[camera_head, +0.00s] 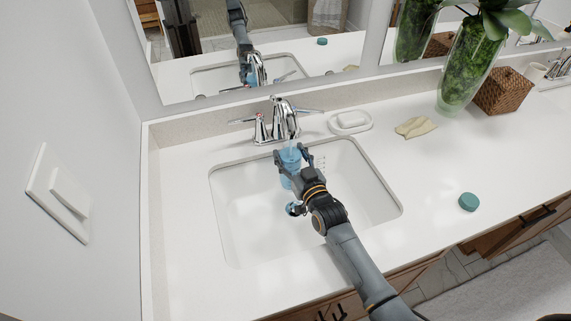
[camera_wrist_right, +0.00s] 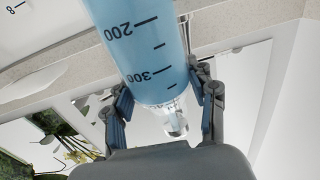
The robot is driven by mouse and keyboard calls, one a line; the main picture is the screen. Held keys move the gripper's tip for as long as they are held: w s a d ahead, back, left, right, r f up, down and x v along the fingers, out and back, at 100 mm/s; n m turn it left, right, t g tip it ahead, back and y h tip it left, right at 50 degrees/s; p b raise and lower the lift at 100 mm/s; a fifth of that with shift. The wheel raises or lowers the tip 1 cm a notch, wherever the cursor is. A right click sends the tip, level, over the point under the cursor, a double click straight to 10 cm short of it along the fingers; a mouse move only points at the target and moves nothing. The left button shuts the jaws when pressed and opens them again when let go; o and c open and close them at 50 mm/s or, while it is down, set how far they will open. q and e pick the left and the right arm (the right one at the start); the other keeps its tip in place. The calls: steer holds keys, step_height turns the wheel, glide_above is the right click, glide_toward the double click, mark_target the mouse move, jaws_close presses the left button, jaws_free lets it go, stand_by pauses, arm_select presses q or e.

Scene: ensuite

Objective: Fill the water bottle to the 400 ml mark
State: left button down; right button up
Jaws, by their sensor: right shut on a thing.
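The water bottle (camera_head: 289,157) is clear blue and stands under the tap, inside the sink area. In the right wrist view the bottle (camera_wrist_right: 140,35) shows printed 200 and 300 marks; the blue fill ends a little past the 300 mark, and the 400 mark cannot be made out. My right gripper (camera_head: 292,154) is shut around the bottle, with fingers on both sides (camera_wrist_right: 165,95). The chrome faucet (camera_head: 284,120) has its spout above the bottle mouth, and a thin pale stream seems to fall from it. My left gripper is out of view.
The white sink (camera_head: 245,225) lies below the bottle. A teal round cap (camera_head: 468,202) lies on the right counter.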

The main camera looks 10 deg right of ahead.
steer(key=shift+r, duration=0.15)
steer(key=shift+s+a+p, duration=0.2)
steer(key=shift+s+p, duration=0.2)
steer(key=shift+p, duration=0.05)
steer(key=s+a+p, duration=0.2)
steer(key=s+p, duration=0.1)
steer(key=s, duration=0.3)
steer(key=shift+s, duration=0.35)
steer(key=shift+p, duration=0.3)
